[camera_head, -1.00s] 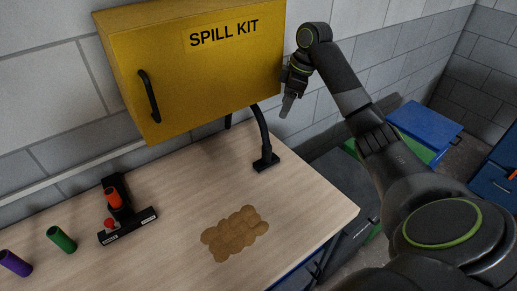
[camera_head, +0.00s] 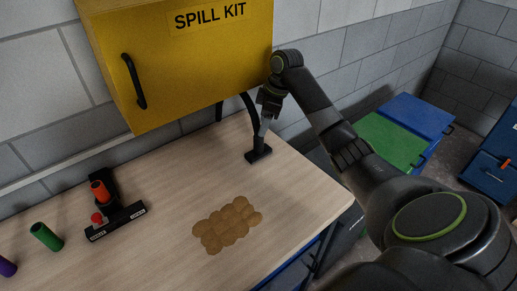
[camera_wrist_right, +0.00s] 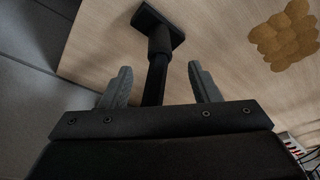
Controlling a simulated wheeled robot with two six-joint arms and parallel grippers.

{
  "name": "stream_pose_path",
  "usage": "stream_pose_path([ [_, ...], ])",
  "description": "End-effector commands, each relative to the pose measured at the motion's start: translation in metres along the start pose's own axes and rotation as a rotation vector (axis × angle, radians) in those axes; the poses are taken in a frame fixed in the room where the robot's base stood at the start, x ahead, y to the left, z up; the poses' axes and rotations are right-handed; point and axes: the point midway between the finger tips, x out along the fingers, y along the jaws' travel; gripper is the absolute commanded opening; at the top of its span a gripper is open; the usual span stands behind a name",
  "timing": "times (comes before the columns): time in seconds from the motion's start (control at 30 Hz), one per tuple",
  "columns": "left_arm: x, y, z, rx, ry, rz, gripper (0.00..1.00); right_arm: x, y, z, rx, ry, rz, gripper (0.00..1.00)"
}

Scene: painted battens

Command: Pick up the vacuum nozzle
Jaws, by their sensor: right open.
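The black vacuum nozzle (camera_head: 258,154) stands at the back right of the wooden table, its flat foot on the tabletop. Its hose rises behind my gripper toward the yellow box. My right gripper (camera_head: 265,125) is at the nozzle's neck, above the foot. In the right wrist view the nozzle (camera_wrist_right: 158,38) runs between the two open grey fingers of my right gripper (camera_wrist_right: 160,85), with a gap visible on each side. My left gripper is not in view.
A yellow spill kit box (camera_head: 180,60) hangs on the wall just left of my right gripper. A brown spill (camera_head: 227,225) lies mid-table. Green (camera_head: 390,140) and blue lids are beyond the right edge.

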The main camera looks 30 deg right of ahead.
Motion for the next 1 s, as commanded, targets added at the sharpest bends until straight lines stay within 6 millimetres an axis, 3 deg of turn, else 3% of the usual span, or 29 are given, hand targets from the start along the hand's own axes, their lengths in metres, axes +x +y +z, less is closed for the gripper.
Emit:
stream_pose_path([
  [0.3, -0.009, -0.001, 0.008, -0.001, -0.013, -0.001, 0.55, 0.046, -0.001, 0.0, 0.001, -0.001, -0.003, 0.56],
  [0.63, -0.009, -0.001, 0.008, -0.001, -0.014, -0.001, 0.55, 0.056, 0.0, 0.0, 0.0, -0.001, 0.0, 0.56],
  [1.0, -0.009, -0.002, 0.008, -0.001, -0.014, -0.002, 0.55, 0.055, 0.0, 0.0, 0.0, -0.001, 0.0, 0.09],
])
